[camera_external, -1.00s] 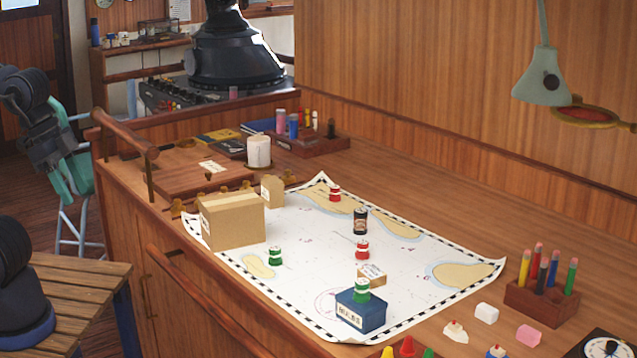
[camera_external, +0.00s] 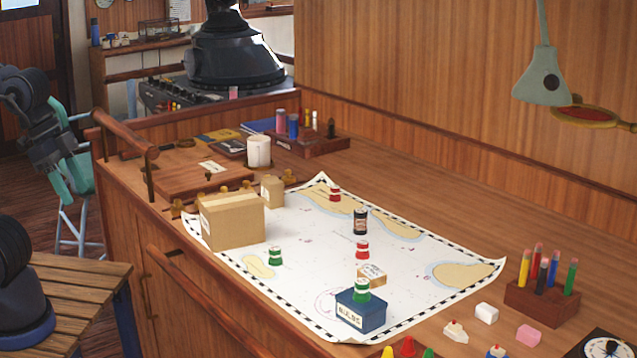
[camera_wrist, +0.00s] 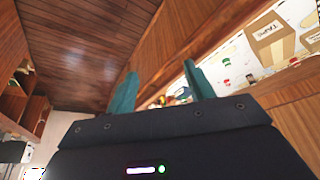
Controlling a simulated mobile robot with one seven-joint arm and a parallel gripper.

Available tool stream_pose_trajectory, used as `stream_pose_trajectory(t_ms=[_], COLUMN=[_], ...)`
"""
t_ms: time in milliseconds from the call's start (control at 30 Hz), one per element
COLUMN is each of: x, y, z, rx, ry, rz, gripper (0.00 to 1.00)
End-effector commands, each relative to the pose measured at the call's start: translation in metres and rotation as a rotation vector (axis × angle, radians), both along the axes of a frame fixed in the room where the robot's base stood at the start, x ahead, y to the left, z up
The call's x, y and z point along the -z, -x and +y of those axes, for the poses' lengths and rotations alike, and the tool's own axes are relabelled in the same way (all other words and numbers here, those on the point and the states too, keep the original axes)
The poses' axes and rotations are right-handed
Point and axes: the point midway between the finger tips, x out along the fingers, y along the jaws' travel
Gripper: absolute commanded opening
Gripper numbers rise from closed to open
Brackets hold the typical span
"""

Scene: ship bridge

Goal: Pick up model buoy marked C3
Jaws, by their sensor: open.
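Several small buoys stand on the white chart (camera_external: 308,268); their markings are too small to read, so I cannot tell which is C3. A green buoy (camera_external: 275,255) stands near the left edge. Another green buoy (camera_external: 361,290) is on top of a blue box (camera_external: 360,314). A red buoy (camera_external: 362,250) is mid-chart and another red buoy (camera_external: 335,193) is at the far end.
A cardboard box (camera_external: 232,221) stands on the chart's left, with a smaller box (camera_external: 272,191) behind. A wooden rail (camera_external: 125,134) rises at the cabinet's left end. A lamp (camera_external: 541,85) hangs at right, above a pencil holder (camera_external: 542,299).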

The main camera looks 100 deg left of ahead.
Motion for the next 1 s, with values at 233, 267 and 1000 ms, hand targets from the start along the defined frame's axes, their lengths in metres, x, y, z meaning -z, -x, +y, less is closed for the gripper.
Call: stream_pose_trajectory(t_ms=[233,267,1000], x=[-0.001,-0.001,-0.009], y=[-0.002,-0.004,-0.16], z=[0.0,0.0,0.013], rx=[-0.008,-0.015,-0.536], ry=[0.007,0.012,0.487], rz=[0.004,0.007,0.227], gripper=[0.53,0.53,0.53])
